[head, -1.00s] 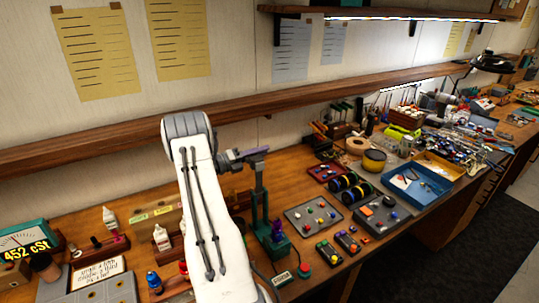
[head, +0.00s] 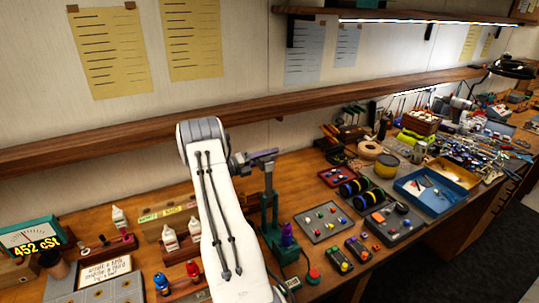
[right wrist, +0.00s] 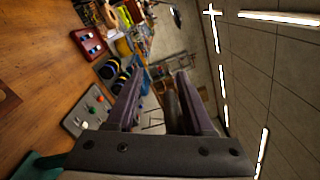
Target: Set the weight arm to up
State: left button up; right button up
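A green stand (head: 268,205) with an upright post stands on the bench in the head view, right of my white right arm. A dark green base with a purple piece (head: 287,236) is at its foot. My right gripper (head: 264,156) is at the top of the post, its purple fingers pointing right. The right wrist view shows the two fingers (right wrist: 156,88) apart, with a dark rod-like part (right wrist: 171,108) between or behind them. I cannot tell whether they touch it. I cannot clearly make out the weight arm. My left gripper is not in view.
A red button (head: 313,275) sits in front of the stand. A grey tray (head: 309,235) with small coloured parts lies to its right, and a blue tray (head: 433,208) is farther right. White bottles (head: 170,239) stand left of my arm. A wooden shelf (head: 300,105) runs behind.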

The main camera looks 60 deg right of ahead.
jog(key=shift+r, duration=0.15)
jog(key=shift+w+a+b, duration=0.3)
jog(key=shift+a, duration=0.05)
jog(key=b+v, duration=0.4)
jog(key=v, duration=0.5)
jog(key=shift+a, duration=0.15)
jog(key=shift+w, duration=0.15)
